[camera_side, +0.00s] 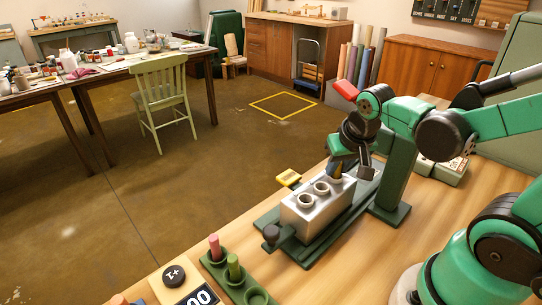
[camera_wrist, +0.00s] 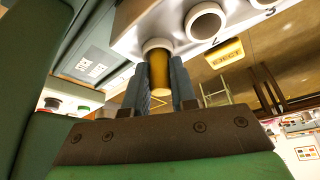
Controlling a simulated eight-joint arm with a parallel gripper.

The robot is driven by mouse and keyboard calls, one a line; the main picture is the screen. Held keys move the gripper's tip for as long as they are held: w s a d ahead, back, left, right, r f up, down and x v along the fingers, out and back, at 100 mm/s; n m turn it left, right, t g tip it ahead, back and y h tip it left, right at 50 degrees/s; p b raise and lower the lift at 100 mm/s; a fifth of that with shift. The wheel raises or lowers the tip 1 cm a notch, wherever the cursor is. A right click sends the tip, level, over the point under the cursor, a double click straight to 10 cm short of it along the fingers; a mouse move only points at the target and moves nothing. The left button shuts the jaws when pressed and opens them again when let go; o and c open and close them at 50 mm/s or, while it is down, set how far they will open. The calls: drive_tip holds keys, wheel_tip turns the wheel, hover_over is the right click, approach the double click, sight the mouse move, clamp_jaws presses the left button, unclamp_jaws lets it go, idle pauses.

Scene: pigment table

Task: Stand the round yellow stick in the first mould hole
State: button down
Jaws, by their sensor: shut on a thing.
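The silver mould block (camera_side: 312,212) has a row of round raised holes on its top. It shows at the top of the wrist view (camera_wrist: 170,20), with marks 2 and 3 beside two holes. My gripper (camera_wrist: 160,82) is shut on the round yellow stick (camera_wrist: 160,72), with one blue-grey finger on each side. The stick's far end meets the rim of the hole before number 2. How deep it sits inside is hidden. In the side view my gripper (camera_side: 338,170) is low over the block's far-end hole, and the stick is mostly hidden.
A yellow eject plate (camera_side: 288,178) is beside the block. A green rack (camera_side: 238,279) with a red stick (camera_side: 214,246) and a green stick (camera_side: 233,266) stands at the front, next to a display box (camera_side: 185,285). A green post (camera_side: 397,170) stands close right of my gripper.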

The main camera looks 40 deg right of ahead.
drive_tip(key=c, duration=0.6)
unclamp_jaws()
drive_tip(key=shift+c, duration=0.2)
drive_tip(key=shift+v, duration=2.8)
drive_tip(key=w+a+n+t+y, duration=0.2)
drive_tip(key=a+n+t, duration=0.1)
drive_tip(key=a+n, duration=0.3)
drive_tip(key=shift+w+a+f, duration=0.2)
